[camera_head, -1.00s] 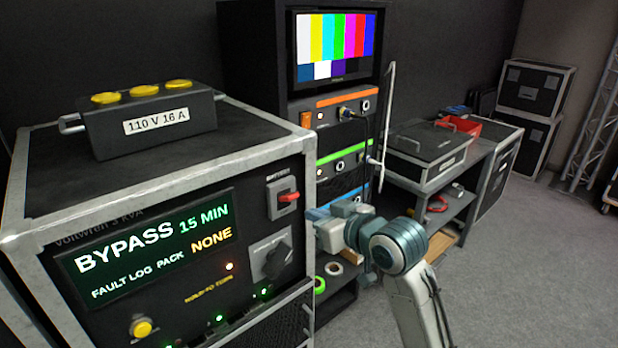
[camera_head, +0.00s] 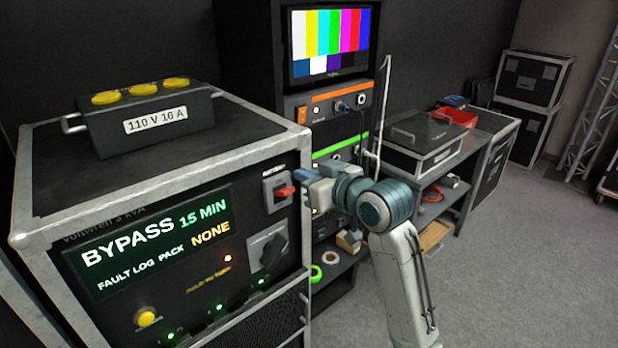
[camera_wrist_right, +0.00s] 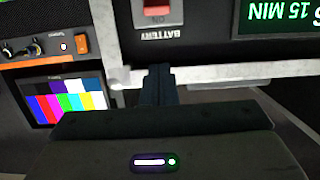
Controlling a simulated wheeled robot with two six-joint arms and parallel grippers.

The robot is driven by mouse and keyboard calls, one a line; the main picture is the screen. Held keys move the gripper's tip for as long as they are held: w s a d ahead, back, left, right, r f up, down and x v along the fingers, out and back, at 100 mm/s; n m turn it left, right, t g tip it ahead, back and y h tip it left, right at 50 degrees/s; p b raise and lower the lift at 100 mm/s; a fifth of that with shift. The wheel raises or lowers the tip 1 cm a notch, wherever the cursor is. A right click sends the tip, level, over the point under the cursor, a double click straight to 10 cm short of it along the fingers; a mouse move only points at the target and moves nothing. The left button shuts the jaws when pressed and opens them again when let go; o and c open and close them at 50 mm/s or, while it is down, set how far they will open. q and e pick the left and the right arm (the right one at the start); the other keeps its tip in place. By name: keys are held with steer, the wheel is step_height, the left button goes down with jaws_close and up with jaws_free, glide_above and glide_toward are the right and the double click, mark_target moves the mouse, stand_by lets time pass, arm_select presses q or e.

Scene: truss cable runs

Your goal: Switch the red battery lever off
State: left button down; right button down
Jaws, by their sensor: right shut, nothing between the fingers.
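The red battery lever (camera_head: 286,191) sits on a grey switch plate under a BATTERY label, on the front of the black power case (camera_head: 160,262). It sticks out to the right in the head view. In the right wrist view part of the red lever (camera_wrist_right: 156,3) shows at the top edge, upside down. My right gripper (camera_head: 300,172) is just right of the switch, near lever height. My left gripper is not in view.
A black rotary knob (camera_head: 271,252) is below the lever. The display (camera_head: 155,240) reads BYPASS 15 MIN. A metal edge (camera_head: 305,200) runs along the case's right side. A rack with a colour-bar monitor (camera_head: 330,45) stands behind my right arm. Open floor lies at right.

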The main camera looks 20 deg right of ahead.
mark_target(274, 164)
steer(key=p+x, duration=0.2)
steer(key=x, duration=0.5)
steer(key=shift+w+a, duration=0.1)
steer(key=shift+w, duration=0.1)
steer(key=shift+s+d+f+p, duration=0.15)
steer(key=shift+s+f, duration=0.15)
steer(key=shift+f, duration=0.25)
steer(key=shift+s+d+f+p, duration=0.1)
steer(key=shift+s+f+p, duration=0.05)
steer(key=shift+s+f, duration=0.3)
steer(key=shift+s+d+f, duration=0.25)
steer(key=shift+s+f, duration=0.1)
steer(key=shift+f, duration=0.15)
steer(key=shift+a+f, duration=0.1)
steer(key=shift+f, duration=0.1)
